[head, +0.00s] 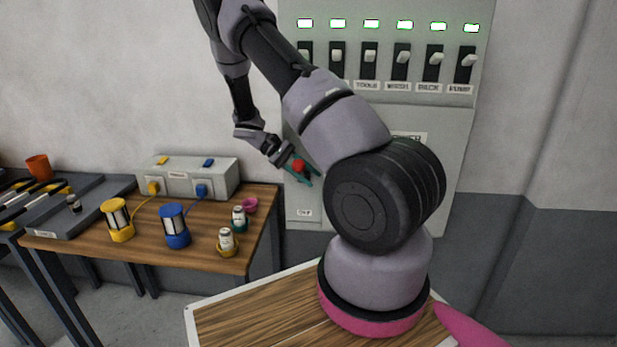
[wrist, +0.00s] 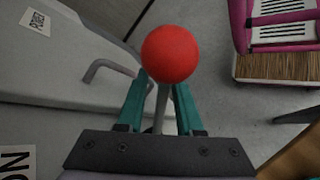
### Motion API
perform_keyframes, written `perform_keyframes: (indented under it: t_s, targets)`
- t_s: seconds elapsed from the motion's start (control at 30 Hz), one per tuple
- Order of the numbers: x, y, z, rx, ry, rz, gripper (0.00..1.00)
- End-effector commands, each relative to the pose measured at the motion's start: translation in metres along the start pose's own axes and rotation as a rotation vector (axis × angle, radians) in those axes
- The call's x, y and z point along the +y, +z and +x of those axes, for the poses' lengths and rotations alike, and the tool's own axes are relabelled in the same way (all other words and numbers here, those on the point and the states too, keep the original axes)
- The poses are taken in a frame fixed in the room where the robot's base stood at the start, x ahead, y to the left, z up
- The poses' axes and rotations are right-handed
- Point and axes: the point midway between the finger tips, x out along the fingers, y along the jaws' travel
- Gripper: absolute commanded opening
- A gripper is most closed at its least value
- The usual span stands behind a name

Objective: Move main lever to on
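The main lever has a red ball knob (head: 298,165) and sits low on the left of the grey wall panel (head: 450,150), above an OFF label. In the wrist view, the red knob (wrist: 169,53) stands just beyond the fingertips, with its thin grey shaft (wrist: 162,100) running between them. My gripper (head: 300,176) is at the lever. Its teal fingers (wrist: 161,95) stand one on each side of the shaft, with gaps showing, so it looks open. An ON label (wrist: 17,163) shows at the lower left of the wrist view. My arm hides part of the panel.
A row of small switches (head: 403,58) with lit lamps is above on the panel. A wooden table (head: 190,225) at left holds a grey box (head: 190,177), yellow and blue coils (head: 174,226) and small cups. A grey handle (wrist: 105,68) is near the lever.

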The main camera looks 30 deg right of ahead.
Motion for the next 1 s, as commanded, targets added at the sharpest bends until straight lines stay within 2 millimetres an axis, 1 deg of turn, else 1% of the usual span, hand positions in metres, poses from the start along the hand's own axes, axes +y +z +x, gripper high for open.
perform_keyframes:
  t_s: [0.3,0.37,0.43,0.57,0.7,0.8,0.9,1.0]
  targets:
    - [-0.001,0.001,0.001,-0.003,0.000,0.000,0.43]
    - [-0.001,0.001,-0.002,-0.003,0.000,0.000,0.43]
    - [-0.001,0.000,-0.009,-0.001,0.001,-0.001,0.43]
    - [-0.001,0.000,-0.031,0.002,0.001,0.000,0.43]
    - [-0.001,-0.001,-0.061,0.002,0.000,0.001,0.43]
    - [-0.001,-0.001,-0.079,0.001,0.001,0.000,0.43]
    - [-0.001,-0.001,-0.093,-0.001,0.000,0.001,0.43]
    - [0.000,0.000,-0.102,-0.002,0.001,0.001,0.43]
